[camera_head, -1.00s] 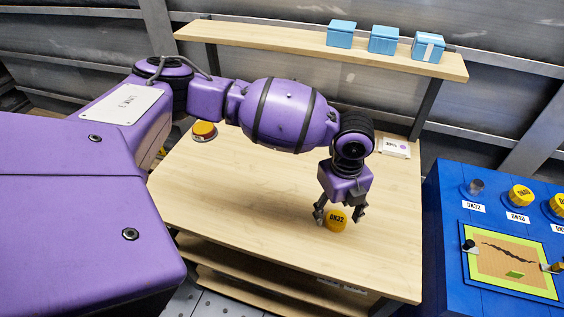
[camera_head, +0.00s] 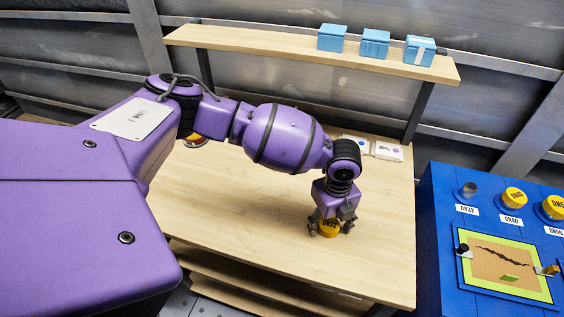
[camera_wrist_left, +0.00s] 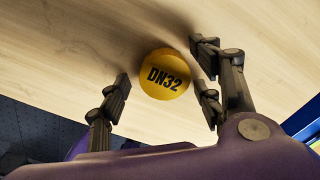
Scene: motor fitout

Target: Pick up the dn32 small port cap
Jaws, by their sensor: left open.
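The yellow DN32 cap (camera_head: 329,229) lies on the wooden table, label up. In the left wrist view the cap (camera_wrist_left: 164,74) sits between the fingers, nearer the right-hand ones. My left gripper (camera_head: 330,228) is low over the table with its fingers on either side of the cap. In the wrist view its fingers (camera_wrist_left: 165,90) are spread, with a clear gap between the cap and the left-hand finger. The gripper partly hides the cap in the head view. My right gripper is not in view.
The blue panel (camera_head: 432,240) at right has a bare DN32 port (camera_head: 469,189) and yellow-capped DN40 (camera_head: 514,197) and DN50 (camera_head: 553,207) ports. A shelf (camera_head: 270,50) with blue boxes (camera_head: 375,44) spans the back. A white card (camera_head: 387,151) lies at the table's back. The table's front is clear.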

